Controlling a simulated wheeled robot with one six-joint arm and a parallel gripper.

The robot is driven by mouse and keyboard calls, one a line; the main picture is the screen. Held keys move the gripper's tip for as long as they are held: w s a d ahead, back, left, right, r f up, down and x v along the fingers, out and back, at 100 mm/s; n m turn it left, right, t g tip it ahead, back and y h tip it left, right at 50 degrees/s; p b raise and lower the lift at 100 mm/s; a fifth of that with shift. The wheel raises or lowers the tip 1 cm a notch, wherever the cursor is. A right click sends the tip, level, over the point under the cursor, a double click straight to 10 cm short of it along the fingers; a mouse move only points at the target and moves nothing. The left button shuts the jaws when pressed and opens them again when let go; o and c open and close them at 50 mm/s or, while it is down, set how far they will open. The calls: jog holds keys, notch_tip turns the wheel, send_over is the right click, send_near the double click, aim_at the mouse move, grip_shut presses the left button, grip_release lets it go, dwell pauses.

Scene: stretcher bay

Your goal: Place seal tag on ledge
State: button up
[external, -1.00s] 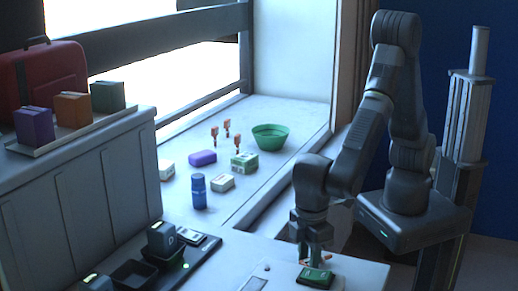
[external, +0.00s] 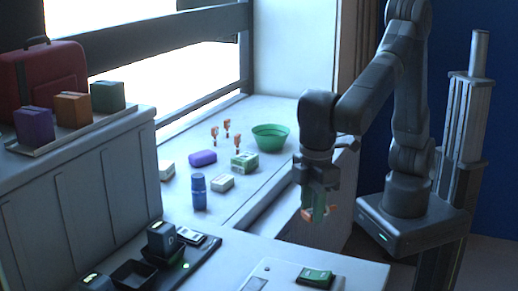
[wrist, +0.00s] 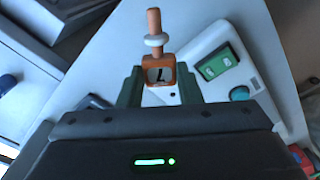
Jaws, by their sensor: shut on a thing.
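The seal tag is an orange piece with a dark-marked square face, a stem and a pale ring; it shows in the wrist view (wrist: 159,70) between the green fingers. In the external view its orange end (external: 307,214) shows low at my gripper (external: 318,208). My gripper is shut on the tag and holds it in the air above the near worktop's back edge. The ledge (external: 240,195) is the pale window sill at the back.
The ledge's front right is clear.

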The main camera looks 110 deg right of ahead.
aim_at(311, 212)
notch_tip(311, 212, up, 3)
jog(key=shift+r, duration=0.1)
jog(key=w+d+f+n+t+y+b, duration=0.1)
jog(key=w+d+f+t+y+b, duration=0.2)
jog(key=t+b, duration=0.65)
jog(key=shift+s+a+r+n+t+y+b, duration=0.2)
jog(key=shift+s+r+n+t+y+b, duration=0.35)
jog(key=shift+b, duration=1.1)
jog(key=shift+s+a+r+n+t+y+b, duration=0.35)
jog(key=shift+n+y+b, duration=0.5)
jog(key=shift+b, duration=0.8)
jog(key=shift+s+a+r+n+t+y+b, duration=0.1)
jog(key=shift+s+r+n+t+y+b, duration=0.3)
jog(key=shift+y+b, duration=0.9)
jog(key=shift+s+f+n+t+b, duration=0.1)
jog(key=shift+s+n+t+b, duration=0.25)
jog(key=shift+s+b, duration=0.7)
jog(key=s+n+y+b, duration=0.2)
jog(key=s+y+b, duration=0.2)
jog(key=s+b, duration=0.15)
jog(key=shift+y, duration=0.4)
jog(key=shift+s+a+f+b, duration=0.15)
jog(key=shift+f+b, duration=0.6)
jog(key=shift+f, duration=1.25)
jog(key=shift+a+f+b, duration=0.15)
jog(key=shift+f+b, duration=0.6)
jog(key=shift+f, duration=1.2)
jog(key=shift+s+a+f+b, duration=0.15)
jog(key=shift+f+b, duration=0.6)
jog(key=shift+f, duration=1.25)
